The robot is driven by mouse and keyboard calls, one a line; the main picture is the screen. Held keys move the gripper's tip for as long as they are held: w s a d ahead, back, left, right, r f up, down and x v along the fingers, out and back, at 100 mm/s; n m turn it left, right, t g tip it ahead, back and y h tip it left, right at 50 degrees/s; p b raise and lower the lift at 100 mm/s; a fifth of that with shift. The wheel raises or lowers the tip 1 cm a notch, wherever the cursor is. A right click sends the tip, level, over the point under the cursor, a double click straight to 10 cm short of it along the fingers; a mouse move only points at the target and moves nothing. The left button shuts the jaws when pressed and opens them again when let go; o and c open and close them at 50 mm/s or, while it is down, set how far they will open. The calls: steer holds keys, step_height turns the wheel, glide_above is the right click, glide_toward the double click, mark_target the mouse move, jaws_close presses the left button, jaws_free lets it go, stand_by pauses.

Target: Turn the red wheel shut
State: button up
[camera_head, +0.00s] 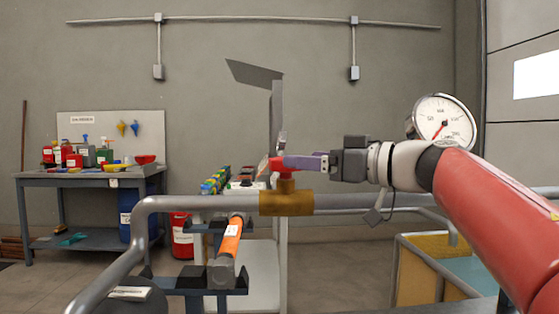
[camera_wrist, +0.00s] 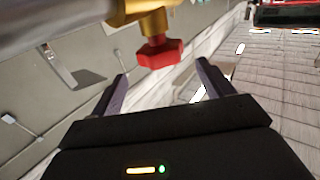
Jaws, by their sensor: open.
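The red wheel (camera_head: 281,167) is a small red handle on top of the brass valve body (camera_head: 287,203) in the grey pipe. It also shows in the wrist view (camera_wrist: 160,53), red on a brass stem. My gripper (camera_head: 300,161) comes in from the right at the wheel's height, and a finger overlaps the wheel's right side in the head view. In the wrist view my gripper (camera_wrist: 162,70) is open, with one finger on each side of the wheel's line and gaps on both sides. The wheel appears at or just beyond the fingertips; exact depth is unclear.
The grey pipe (camera_head: 180,203) runs across below my gripper. A pressure gauge (camera_head: 443,119) stands behind my arm. An orange-handled tool (camera_head: 231,240) lies below the pipe. A workbench (camera_head: 90,180) with containers stands at the back left.

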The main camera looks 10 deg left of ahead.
mark_target(278, 158)
steer(key=x, duration=0.7)
steer(key=shift+a+f, duration=0.2)
steer(key=shift+a, duration=0.15)
steer(key=c, duration=1)
steer(key=shift+r+m+t+h+p, duration=0.3)
steer(key=shift+t+p, duration=0.1)
steer(key=shift+p, duration=0.25)
steer(key=shift+t, duration=0.3)
steer(key=shift+w+f+m+h+p, duration=0.1)
steer(key=shift+f+m+h+p, duration=0.2)
steer(key=shift+m+p, duration=0.1)
steer(key=o, duration=1)
